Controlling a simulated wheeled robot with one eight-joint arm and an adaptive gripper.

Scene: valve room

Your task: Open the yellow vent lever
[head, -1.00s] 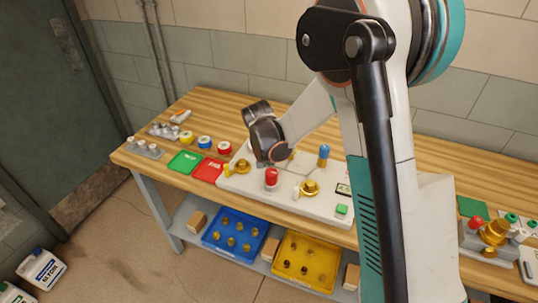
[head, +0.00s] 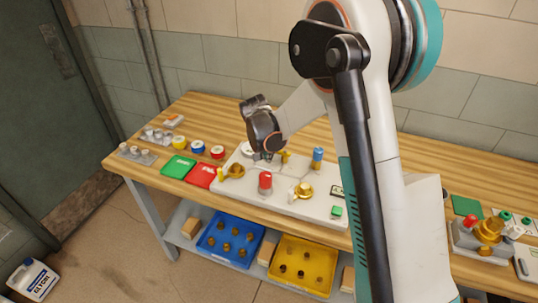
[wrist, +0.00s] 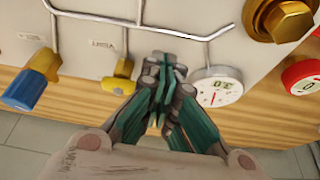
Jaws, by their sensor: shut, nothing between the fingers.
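The yellow vent lever (wrist: 118,83) sits on a thin pipe on the pale panel, left of my fingers in the wrist view. In the head view the yellow lever (head: 285,156) shows just right of my gripper (head: 266,152), near the panel's back edge. My gripper (wrist: 164,72) is shut and empty in the wrist view. Its fingertips are beside the lever, between it and a round white gauge (wrist: 215,87), and appear apart from the lever. The pale panel (head: 285,194) lies on the wooden bench.
A blue-handled valve (wrist: 27,88) stands beyond the lever. A brass valve (head: 234,171), a red knob (head: 265,183) and another brass valve (head: 303,191) stand on the panel. Green (head: 179,166) and red (head: 202,175) trays lie left.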

